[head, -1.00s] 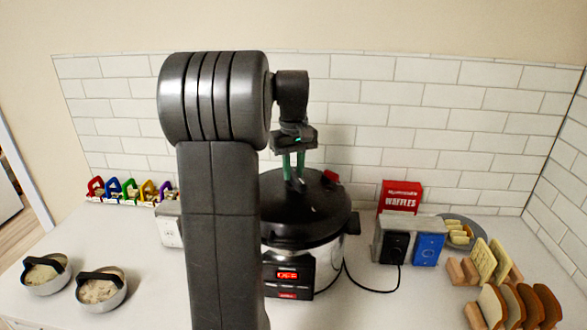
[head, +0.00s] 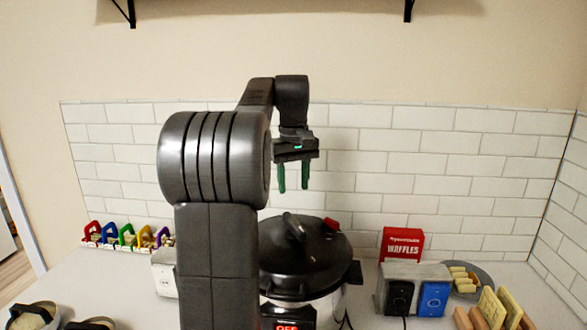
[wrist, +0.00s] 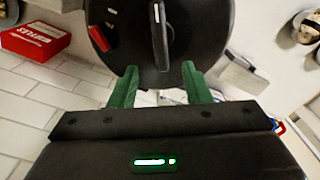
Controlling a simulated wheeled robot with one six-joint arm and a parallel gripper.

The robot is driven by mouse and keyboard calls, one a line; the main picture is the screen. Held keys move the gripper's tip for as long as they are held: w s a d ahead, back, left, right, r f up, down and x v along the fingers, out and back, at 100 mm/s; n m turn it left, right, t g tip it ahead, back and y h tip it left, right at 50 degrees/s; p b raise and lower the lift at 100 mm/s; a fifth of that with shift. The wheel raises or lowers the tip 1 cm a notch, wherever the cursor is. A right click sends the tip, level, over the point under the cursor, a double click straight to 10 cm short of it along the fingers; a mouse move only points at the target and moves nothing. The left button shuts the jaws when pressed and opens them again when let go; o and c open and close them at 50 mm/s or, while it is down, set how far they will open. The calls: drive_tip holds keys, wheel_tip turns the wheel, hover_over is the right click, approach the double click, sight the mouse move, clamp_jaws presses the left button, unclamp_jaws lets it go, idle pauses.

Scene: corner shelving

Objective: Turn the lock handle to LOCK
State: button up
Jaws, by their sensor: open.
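A pressure cooker with a round black lid (head: 300,262) stands on the counter in the head view, partly hidden by my arm. A dark bar handle (head: 293,228) stands up on the lid, and a red-topped part (head: 332,224) sits at the lid's back right rim. In the wrist view the handle (wrist: 160,35) points almost straight along the picture's height, with a red piece (wrist: 111,20) on the lid to its left. My gripper (head: 293,189) is open and empty above the lid, apart from the handle. Its green fingers also show in the wrist view (wrist: 160,72). I cannot read any lock marking.
Bread slices in wooden racks and a plate are further right. The tiled wall is close behind.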

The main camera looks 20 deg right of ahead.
sight(292, 221)
drive_tip(key=shift+r, duration=2)
drive_tip(key=shift+f, duration=0.1)
wheel_tip(292, 221, down, 14)
drive_tip(key=shift+r+p, duration=0.15)
drive_tip(key=shift+p, duration=0.25)
wheel_tip(292, 221, up, 14)
wheel_tip(292, 221, down, 14)
drive_tip(key=shift+r, duration=0.1)
drive_tip(key=shift+n, duration=0.7)
drive_tip(key=n, duration=0.5)
drive_tip(key=shift+a+n, duration=0.15)
drive_tip(key=shift+n, duration=0.15)
